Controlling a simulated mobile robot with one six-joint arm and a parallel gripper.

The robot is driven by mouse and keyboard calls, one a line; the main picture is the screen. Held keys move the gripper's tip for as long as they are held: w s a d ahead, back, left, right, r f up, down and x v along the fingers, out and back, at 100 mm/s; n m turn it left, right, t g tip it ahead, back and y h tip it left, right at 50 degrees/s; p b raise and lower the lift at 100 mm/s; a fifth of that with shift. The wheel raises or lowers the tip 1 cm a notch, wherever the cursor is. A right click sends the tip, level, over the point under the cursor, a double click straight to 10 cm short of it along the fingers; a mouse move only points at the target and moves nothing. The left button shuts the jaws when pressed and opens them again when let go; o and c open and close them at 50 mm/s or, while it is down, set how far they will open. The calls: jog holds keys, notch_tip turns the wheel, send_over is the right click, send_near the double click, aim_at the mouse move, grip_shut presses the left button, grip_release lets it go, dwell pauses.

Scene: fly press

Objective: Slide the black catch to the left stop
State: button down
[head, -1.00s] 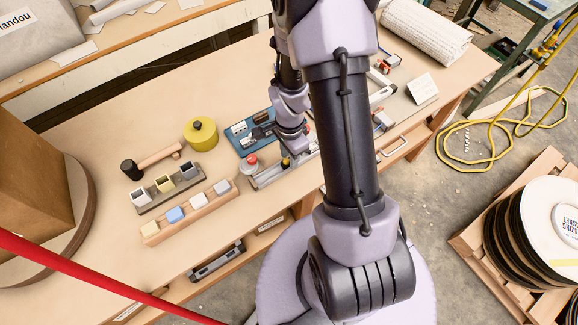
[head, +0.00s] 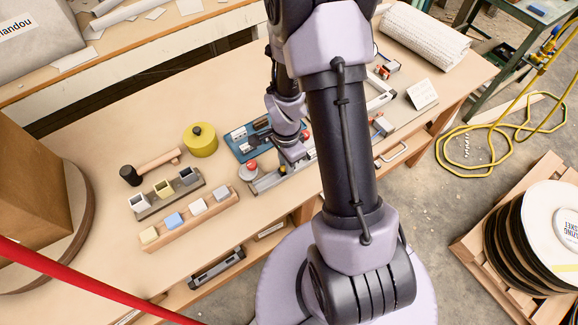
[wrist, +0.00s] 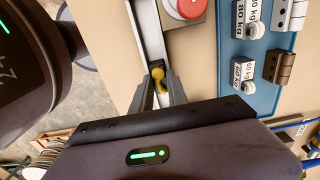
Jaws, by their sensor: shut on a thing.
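The black catch (wrist: 157,73) shows in the wrist view as a small dark piece with a yellow knob, on a pale metal rail (wrist: 148,28). My gripper (wrist: 160,98) is shut on it, one grey finger on each side of the knob. In the head view my gripper (head: 291,152) is low over the rail (head: 268,182), and my wrist hides the catch. A red button (wrist: 187,8) sits beside the rail in the wrist view. It also shows in the head view (head: 252,165), just left of my gripper.
A blue tray (head: 240,150) of weights lies behind the rail. A white card (head: 421,94) and a paper roll (head: 425,36) are to the right.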

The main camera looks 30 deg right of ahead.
jog(key=shift+s+a, duration=0.1)
jog(key=shift+a, duration=0.7)
jog(key=shift+a+b, duration=0.5)
jog(key=shift+a, duration=0.7)
jog(key=shift+a, duration=0.15)
jog(key=shift+a+b, duration=0.35)
jog(key=shift+a, duration=0.7)
jog(key=shift+a, duration=0.1)
jog(key=shift+s+a, duration=0.1)
jog(key=shift+a, duration=0.7)
jog(key=c, duration=1.2)
grip_release()
